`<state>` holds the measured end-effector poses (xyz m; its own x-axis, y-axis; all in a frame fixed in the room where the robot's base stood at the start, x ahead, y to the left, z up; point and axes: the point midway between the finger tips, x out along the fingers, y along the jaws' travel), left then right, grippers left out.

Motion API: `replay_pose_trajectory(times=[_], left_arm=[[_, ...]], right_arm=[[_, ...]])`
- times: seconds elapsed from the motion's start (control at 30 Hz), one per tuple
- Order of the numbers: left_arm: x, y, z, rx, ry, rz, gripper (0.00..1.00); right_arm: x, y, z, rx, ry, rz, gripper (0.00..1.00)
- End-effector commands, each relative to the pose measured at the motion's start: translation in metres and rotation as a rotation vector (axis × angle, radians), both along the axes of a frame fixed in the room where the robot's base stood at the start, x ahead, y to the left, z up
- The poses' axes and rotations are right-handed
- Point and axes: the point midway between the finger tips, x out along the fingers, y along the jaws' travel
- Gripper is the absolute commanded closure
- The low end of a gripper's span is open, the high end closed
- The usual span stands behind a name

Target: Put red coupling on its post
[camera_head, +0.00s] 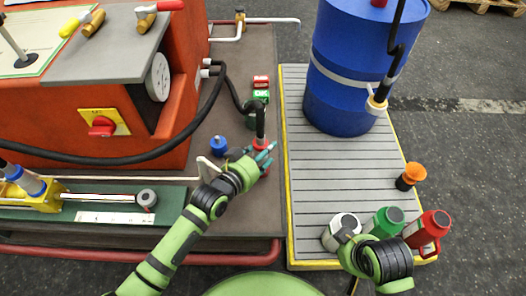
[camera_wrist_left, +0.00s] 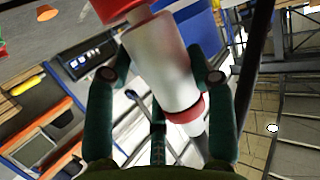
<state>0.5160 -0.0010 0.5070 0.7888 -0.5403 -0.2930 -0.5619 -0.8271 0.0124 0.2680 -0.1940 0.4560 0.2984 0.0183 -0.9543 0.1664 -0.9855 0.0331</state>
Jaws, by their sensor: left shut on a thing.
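The red coupling (camera_wrist_left: 165,65) is a silver cylinder with a red band and a red end. In the left wrist view it lies tilted between the two dark fingers of my left gripper (camera_wrist_left: 160,78), which is shut on it. In the head view my left gripper (camera_head: 264,158) is over the grey bench top, with red (camera_head: 262,143) showing at the fingers and a black hose rising from there. My right arm's fingers cannot be made out.
A blue fitting (camera_head: 219,145) stands left of my left gripper. The orange machine (camera_head: 60,125) is at left. A blue drum (camera_head: 345,85) stands on the slatted platform (camera_head: 340,175) at right, with an orange-topped item (camera_head: 411,175) and several canisters near its front edge.

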Motion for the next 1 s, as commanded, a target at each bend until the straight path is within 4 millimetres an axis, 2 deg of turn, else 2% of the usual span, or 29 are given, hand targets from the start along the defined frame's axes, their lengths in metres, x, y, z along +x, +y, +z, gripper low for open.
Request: replay_pose_trajectory(times=[1.0], left_arm=[[0.0000, 0.0002, 0.0028, -0.001, -0.004, 0.000, 0.94]], right_arm=[[0.0003, 0.0001, 0.0088, 0.000, -0.001, 0.000, 1.00]])
